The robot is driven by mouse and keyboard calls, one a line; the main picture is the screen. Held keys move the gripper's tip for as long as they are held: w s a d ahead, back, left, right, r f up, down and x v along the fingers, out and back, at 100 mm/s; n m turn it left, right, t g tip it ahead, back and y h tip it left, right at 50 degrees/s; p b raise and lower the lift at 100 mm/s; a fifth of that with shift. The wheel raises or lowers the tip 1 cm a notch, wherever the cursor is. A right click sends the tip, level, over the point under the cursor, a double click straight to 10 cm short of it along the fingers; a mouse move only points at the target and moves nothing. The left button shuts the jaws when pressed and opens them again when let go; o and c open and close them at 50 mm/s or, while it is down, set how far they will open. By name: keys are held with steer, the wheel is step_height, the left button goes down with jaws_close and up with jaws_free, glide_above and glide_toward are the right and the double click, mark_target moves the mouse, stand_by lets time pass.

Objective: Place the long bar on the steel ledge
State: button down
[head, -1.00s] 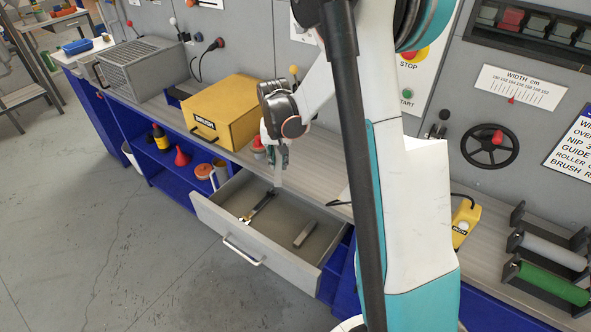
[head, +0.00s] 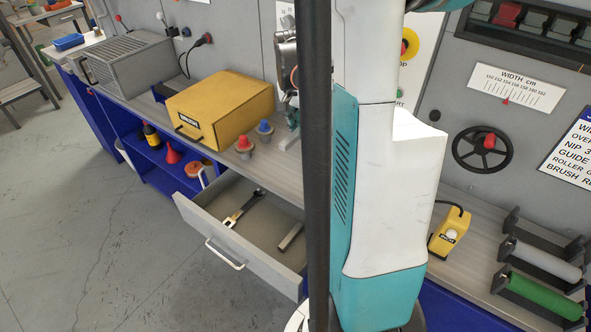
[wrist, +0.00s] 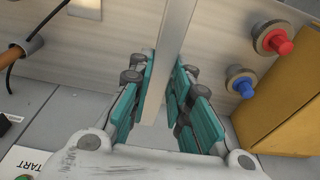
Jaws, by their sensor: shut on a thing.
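The long bar, pale grey and flat, stands out between the teal fingers of my gripper in the wrist view (wrist: 168,55). My gripper (wrist: 163,78) is shut on it, with pads on both sides. In the head view my gripper (head: 291,115) is partly hidden behind my dark column, above the grey worktop (head: 283,170) behind the open drawer. Only a small piece of the bar shows below the fingers there. I cannot tell whether the bar touches the worktop. No separate steel ledge is clearly marked out; this worktop runs along the machine.
The open drawer (head: 227,237) holds a dark-and-pale tool (head: 244,208) and a shorter grey bar (head: 290,236). A red-topped plug (head: 244,148), a blue-topped plug (head: 265,132) and a yellow box (head: 219,108) stand left of my gripper. A yellow pendant (head: 449,234) lies to the right.

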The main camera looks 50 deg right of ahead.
mark_target(296, 141)
step_height(296, 141, down, 17)
steer(key=b, duration=0.5)
steer(key=shift+r, duration=0.2)
steer(key=c, duration=1.9)
jaws_free()
steer(key=shift+f, duration=0.15)
steer(key=o, duration=0.4)
steer(key=r+p, duration=0.1)
steer(key=r, duration=0.3)
steer(key=a+r+p, duration=0.1)
steer(key=r, duration=0.3)
steer(key=r+p, duration=0.2)
steer(key=r, duration=0.2)
steer(key=shift+a+r, duration=0.2)
steer(key=shift+a, duration=0.2)
